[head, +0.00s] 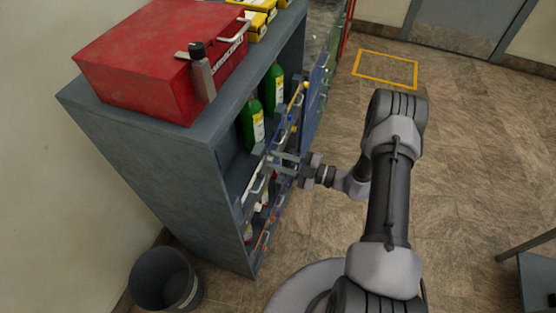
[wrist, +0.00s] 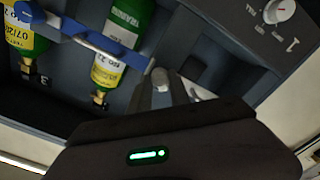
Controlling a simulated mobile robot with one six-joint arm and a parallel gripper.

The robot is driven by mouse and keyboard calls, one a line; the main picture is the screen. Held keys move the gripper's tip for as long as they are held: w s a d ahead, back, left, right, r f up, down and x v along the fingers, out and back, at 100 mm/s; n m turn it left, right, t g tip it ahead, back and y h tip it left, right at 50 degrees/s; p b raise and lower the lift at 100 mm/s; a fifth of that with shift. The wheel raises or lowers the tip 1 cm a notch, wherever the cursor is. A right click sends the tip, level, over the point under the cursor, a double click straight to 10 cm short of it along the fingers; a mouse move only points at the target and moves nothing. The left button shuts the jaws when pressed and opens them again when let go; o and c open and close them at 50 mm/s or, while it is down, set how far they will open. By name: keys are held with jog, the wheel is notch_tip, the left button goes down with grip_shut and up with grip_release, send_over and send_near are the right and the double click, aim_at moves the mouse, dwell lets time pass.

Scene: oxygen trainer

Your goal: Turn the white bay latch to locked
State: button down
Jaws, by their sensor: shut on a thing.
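My gripper (head: 284,161) is at the open front of the grey cabinet, beside the rail of the middle bay. In the wrist view my gripper (wrist: 173,92) is shut on a small pale, rounded piece (wrist: 160,77), which looks like the white bay latch. The fingers hide most of it, so I cannot tell its exact angle. A white dial knob (wrist: 279,11) with small lettering around it shows at the upper right of the wrist view, apart from my fingers.
Green bottles (head: 251,124) stand in the grey cabinet (head: 165,165); they also show in the wrist view (wrist: 122,40) behind a blue bar (wrist: 85,36). A red case (head: 150,60) sits on top. A bin (head: 165,282) stands at lower left.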

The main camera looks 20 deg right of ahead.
jog(key=n, duration=0.4)
jog(key=shift+f+n, duration=0.1)
jog(key=shift+n, duration=0.2)
jog(key=shift+n+b, duration=0.5)
jog(key=shift+n, duration=2)
jog(key=c, duration=1.2)
grip_release()
jog(key=p+v, duration=0.2)
jog(key=v, duration=1.5)
jog(key=shift+s+p, duration=0.15)
jog(key=shift+p, duration=0.25)
